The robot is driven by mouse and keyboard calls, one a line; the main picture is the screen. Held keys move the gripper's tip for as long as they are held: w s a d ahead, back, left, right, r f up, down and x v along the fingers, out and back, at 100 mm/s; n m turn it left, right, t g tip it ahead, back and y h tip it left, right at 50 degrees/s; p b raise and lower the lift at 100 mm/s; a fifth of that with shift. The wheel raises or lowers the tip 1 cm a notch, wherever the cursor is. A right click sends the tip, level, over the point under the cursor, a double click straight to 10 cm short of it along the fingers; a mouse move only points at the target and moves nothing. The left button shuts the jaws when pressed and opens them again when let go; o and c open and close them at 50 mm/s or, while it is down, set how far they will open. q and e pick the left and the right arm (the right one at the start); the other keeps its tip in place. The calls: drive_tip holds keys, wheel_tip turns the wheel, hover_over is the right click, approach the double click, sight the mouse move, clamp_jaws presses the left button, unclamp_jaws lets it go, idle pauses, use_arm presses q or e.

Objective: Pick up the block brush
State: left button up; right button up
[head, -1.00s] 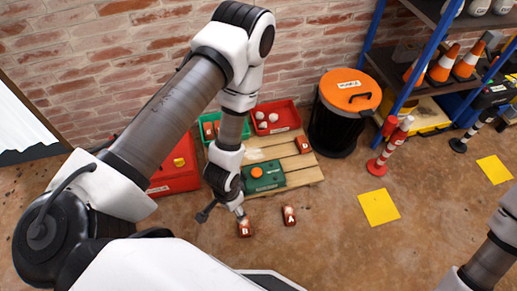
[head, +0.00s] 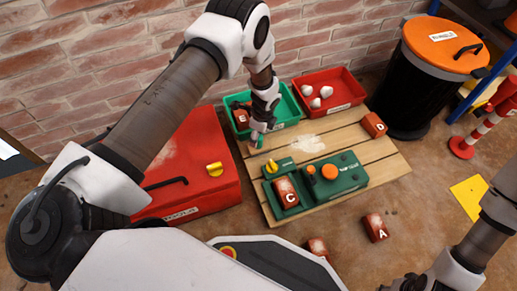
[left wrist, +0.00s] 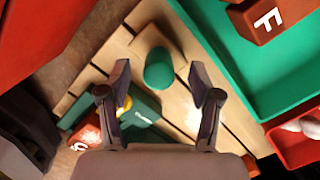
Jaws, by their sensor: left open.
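The block brush (left wrist: 158,68) shows in the left wrist view as a green rounded handle on a pale wooden block, lying on the pallet. In the head view only a bit of its green (head: 259,142) shows under my left gripper (head: 256,137), at the pallet's back left corner. In the left wrist view my left gripper (left wrist: 164,97) is open, its two fingers apart on either side of the handle's near end, with nothing clamped between them. My right gripper (head: 398,285) is at the bottom edge of the head view, mostly cut off.
A red toolbox (head: 195,150) is close on the left. A green pump case (head: 345,175) and block C (head: 286,191) are in front. Block A (head: 375,227) lies on the floor.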

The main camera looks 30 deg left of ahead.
use_arm(q)
wheel_tip(320, 180, down, 5)
drive_tip(key=b, duration=0.2)
drive_tip(key=shift+r+b, duration=0.1)
drive_tip(key=shift+b, duration=0.3)
drive_tip(key=shift+r, duration=0.2)
clamp_jaws()
wheel_tip(320, 180, up, 9)
drive_tip(key=p, duration=0.6)
drive_tip(key=shift+r, duration=0.45)
